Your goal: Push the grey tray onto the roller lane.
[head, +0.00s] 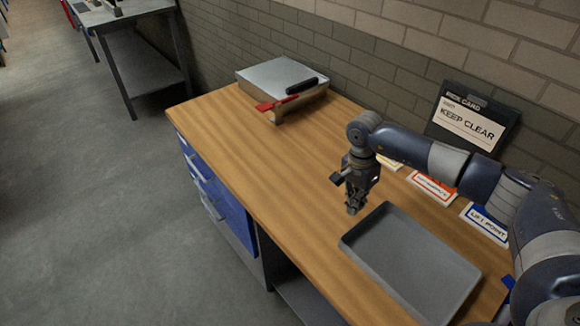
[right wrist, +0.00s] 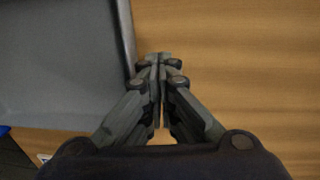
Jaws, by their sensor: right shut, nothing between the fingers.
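The grey tray (head: 408,262) is shallow, rectangular and empty. It lies on the near right part of the wooden bench. My right gripper (head: 354,207) points down just beyond the tray's far left corner, its fingers shut and empty. In the right wrist view the fingertips (right wrist: 158,60) are right beside the tray's edge, with the tray (right wrist: 65,70) to their left. I cannot tell whether they touch it. I can make out no rollers of a roller lane in either view. My left gripper is not in view.
A "KEEP CLEAR" board (head: 470,120) leans against the brick wall. Label cards (head: 432,190) lie along the wall side. The bench middle (head: 265,150) is clear.

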